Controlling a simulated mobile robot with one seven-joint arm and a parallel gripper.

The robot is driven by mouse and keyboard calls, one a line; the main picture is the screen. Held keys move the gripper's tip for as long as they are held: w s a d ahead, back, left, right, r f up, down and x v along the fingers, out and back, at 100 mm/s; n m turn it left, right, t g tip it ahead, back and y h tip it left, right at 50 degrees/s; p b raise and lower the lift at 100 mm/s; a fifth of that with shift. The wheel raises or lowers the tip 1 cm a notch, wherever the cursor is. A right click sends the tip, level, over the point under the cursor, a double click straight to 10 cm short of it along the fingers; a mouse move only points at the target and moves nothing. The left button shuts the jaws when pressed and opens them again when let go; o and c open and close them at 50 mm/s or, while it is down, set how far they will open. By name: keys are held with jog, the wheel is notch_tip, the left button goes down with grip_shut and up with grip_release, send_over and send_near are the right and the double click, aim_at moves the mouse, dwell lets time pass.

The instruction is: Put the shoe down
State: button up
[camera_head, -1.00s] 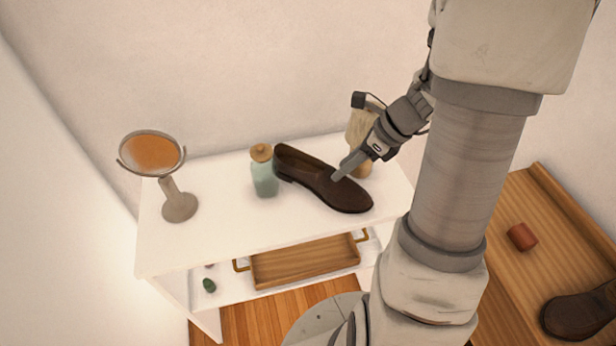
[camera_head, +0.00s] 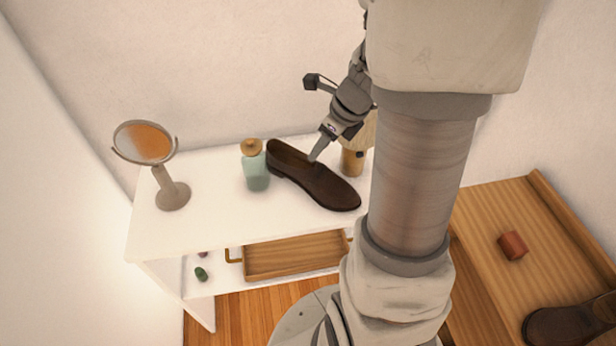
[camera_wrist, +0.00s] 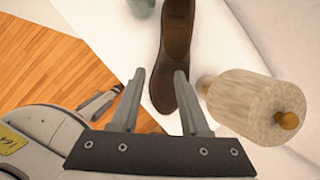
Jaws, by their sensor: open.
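A dark brown loafer (camera_head: 330,187) rests on the white shelf unit's top (camera_head: 215,225), right of a green bottle. My gripper (camera_head: 314,158) is open, with its visible finger over the shoe's far edge in the head view. In the wrist view both fingers of my gripper (camera_wrist: 159,72) are spread. The shoe (camera_wrist: 176,40) extends away from the gap between them, and nothing is seen gripped. Whether a finger touches the shoe cannot be told.
A pale green bottle (camera_head: 256,172) and a round mirror (camera_head: 172,192) stand left of the shoe. A lower shelf holds a wooden tray (camera_head: 295,258). A wooden bench (camera_head: 485,235) holds another brown shoe (camera_head: 565,324) and a reddish cylinder (camera_head: 513,245).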

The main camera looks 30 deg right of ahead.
aim_at(304, 173)
jog(key=b+x, duration=0.2)
jog(key=x, duration=0.5)
jog(key=shift+w+f, duration=0.1)
jog(key=shift+f, duration=0.3)
jog(key=b+x, duration=0.3)
jog(key=x, duration=0.2)
jog(key=shift+a+f, duration=0.15)
jog(key=shift+a, duration=0.05)
grip_shut()
dwell(0.6)
